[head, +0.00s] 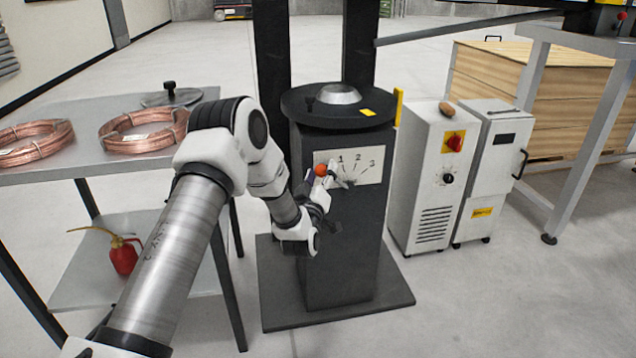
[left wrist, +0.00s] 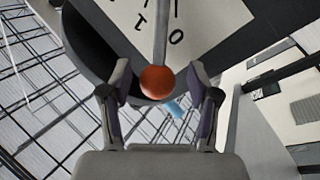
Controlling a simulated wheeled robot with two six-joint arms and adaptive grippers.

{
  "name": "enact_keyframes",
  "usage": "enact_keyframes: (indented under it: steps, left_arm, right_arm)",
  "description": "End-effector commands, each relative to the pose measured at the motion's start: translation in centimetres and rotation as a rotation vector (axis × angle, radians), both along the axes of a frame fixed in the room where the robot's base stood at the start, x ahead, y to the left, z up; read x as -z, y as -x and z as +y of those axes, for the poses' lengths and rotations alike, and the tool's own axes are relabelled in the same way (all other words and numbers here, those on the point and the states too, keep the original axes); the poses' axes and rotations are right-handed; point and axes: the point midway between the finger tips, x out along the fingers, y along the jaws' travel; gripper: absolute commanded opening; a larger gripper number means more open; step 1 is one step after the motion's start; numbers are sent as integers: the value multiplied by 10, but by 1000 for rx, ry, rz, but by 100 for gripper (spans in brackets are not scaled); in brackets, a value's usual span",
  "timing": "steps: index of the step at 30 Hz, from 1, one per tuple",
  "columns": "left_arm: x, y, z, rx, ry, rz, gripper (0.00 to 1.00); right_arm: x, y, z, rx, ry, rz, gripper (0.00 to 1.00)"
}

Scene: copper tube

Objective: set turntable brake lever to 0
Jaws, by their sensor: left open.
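My left gripper (head: 317,184) is open at the knob and hides part of the plate. In the left wrist view the knob (left wrist: 157,82) sits between the two open fingers of my left gripper (left wrist: 159,92), with visible gaps beside it. There the lever rod (left wrist: 161,40) crosses the plate (left wrist: 207,22) between the printed 1 and 0. My right gripper is out of view.
The round dark turntable (head: 337,115) tops the pedestal. A grey table (head: 60,177) with copper coils (head: 145,130) stands left, a red oil can (head: 123,257) on its lower shelf. White cabinets (head: 425,180) stand right. Floor in front of them is clear.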

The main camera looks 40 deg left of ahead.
Motion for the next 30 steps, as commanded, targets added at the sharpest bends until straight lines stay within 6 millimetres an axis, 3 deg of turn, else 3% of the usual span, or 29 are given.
enact_keyframes:
  steps: [12,15,30]
  left_arm:
    - [24,83,-38,1,3,6,61]
    - [27,95,-44,-1,1,4,61]
    - [28,101,-47,-1,1,2,61]
  right_arm:
    - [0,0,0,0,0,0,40]
    - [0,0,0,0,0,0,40]
    - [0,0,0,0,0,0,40]
